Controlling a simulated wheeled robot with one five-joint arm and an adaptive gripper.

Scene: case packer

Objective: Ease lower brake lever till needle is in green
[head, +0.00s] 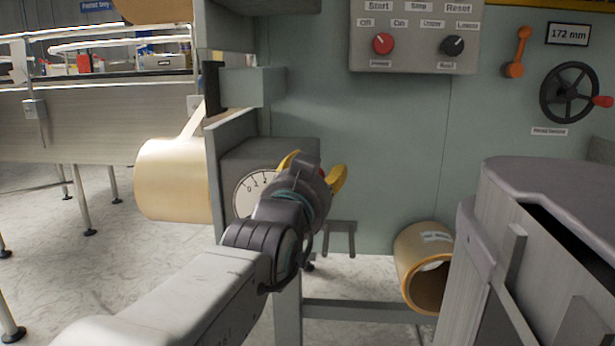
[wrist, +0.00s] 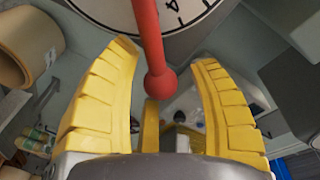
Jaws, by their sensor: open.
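The red brake lever (wrist: 150,40) shows in the wrist view, running down from the dial to a round red knob (wrist: 161,84). My gripper (head: 313,168) is open, and its yellow fingers stand on either side of the lever and knob, with gaps visible at both sides. In the head view my gripper hides most of the lever. The pale round dial (head: 250,190) is on a grey box to the left of my gripper, partly covered by my arm. In the wrist view only the dial's lower edge (wrist: 200,14) shows. I cannot make out the needle or a green band.
A large tape roll (head: 172,180) hangs left of the box. Another roll (head: 418,262) lies low at the right, by a grey cabinet (head: 530,185). A button panel (head: 414,35) and a black handwheel (head: 568,92) are on the machine wall.

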